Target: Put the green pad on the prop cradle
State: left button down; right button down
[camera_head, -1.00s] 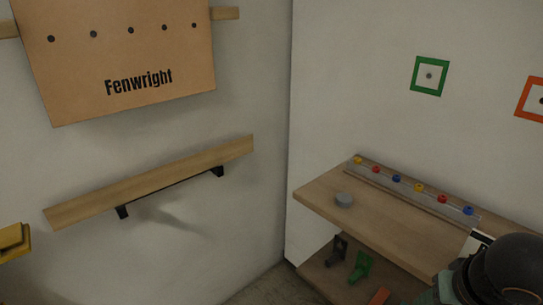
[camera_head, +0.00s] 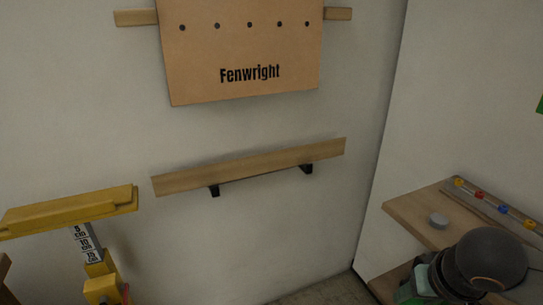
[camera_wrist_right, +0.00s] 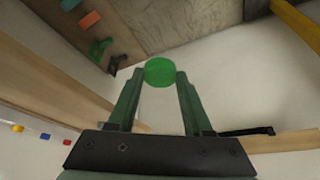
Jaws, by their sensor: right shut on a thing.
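The green pad (camera_wrist_right: 159,71) is a small round disc. In the right wrist view it sits between the fingertips of my right gripper (camera_wrist_right: 161,79), which is shut on it and holds it clear of any surface. In the head view only part of my right arm shows at the lower right, and the pad is hidden there. A yellow prop stands at the left with a long yellow bar, which looks like the prop cradle (camera_head: 70,213), on top of its marked post (camera_head: 88,245). The cradle looks empty and is well left of my right arm. My left gripper is out of view.
A wooden wall ledge (camera_head: 250,166) on black brackets is between the cradle and my right arm. A Fenwright board (camera_head: 243,50) hangs above it. A wooden shelf (camera_head: 405,215) with a grey disc (camera_head: 438,221) and coloured knobs is at the right.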

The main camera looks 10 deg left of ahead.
aim_at(31, 213)
jog(key=u, duration=2.6)
jog(key=l+u, duration=0.1)
jog(key=u, duration=0.35)
jog(key=i+l+u, duration=0.1)
jog(key=u, duration=0.35)
jog(key=i+l, duration=0.1)
jog(key=l, duration=0.5)
jog(key=i+l, duration=0.1)
jog(key=l, duration=0.5)
